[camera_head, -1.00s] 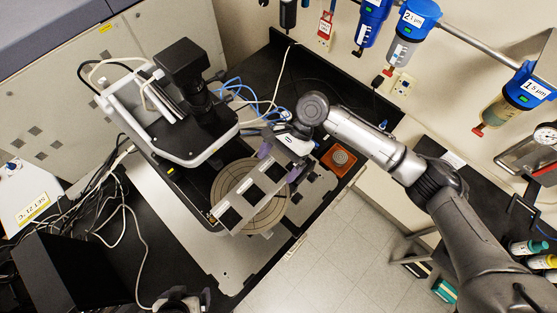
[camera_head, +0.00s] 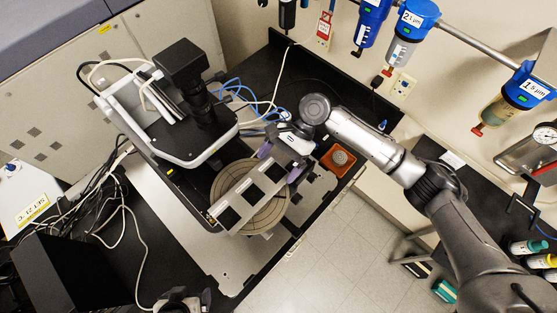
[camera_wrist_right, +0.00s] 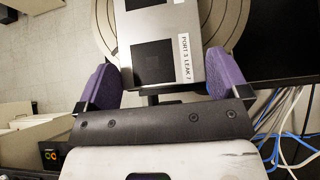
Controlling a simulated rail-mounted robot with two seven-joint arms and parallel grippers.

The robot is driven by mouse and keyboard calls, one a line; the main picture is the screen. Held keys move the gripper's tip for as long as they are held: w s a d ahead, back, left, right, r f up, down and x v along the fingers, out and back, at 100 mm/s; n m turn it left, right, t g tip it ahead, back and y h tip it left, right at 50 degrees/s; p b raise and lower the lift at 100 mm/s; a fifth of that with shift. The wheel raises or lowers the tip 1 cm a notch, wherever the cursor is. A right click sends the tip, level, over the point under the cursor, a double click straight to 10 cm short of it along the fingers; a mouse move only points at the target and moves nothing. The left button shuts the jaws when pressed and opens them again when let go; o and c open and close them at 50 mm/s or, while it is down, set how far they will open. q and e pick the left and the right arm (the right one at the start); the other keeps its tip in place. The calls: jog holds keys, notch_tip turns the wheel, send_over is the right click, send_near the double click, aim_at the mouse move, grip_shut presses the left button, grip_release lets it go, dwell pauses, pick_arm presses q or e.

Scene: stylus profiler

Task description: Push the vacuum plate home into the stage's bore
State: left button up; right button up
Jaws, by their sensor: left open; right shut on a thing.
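The vacuum plate, a long silver bar with dark square pads (camera_head: 247,190), lies slantwise over the round, ringed stage (camera_head: 218,184). It also shows in the wrist view (camera_wrist_right: 190,20), with a "PORT 3 LEAK?" label. My right gripper (camera_head: 280,161) is shut on the plate's upper right end, with a purple finger on each side (camera_wrist_right: 165,82). The bore is hidden under the plate, and I cannot tell whether the plate is seated or above the stage. My left gripper (camera_head: 184,300) is open and empty at the bottom edge, away from the stage.
The profiler's head with a black camera block (camera_head: 182,60) stands close behind and left of the stage. Blue and white cables (camera_head: 240,92) run behind it. An orange block with a round top (camera_head: 339,158) sits right of the stage. A black box (camera_head: 70,278) stands lower left.

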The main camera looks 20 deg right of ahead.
jog(key=shift+f, duration=0.3)
jog(key=shift+f, duration=0.35)
jog(key=shift+f, duration=0.3)
jog(key=shift+f, duration=0.15)
dwell(0.4)
jog(key=o, duration=1.1)
jog(key=shift+o, duration=0.3)
jog(key=shift+d+f, duration=0.1)
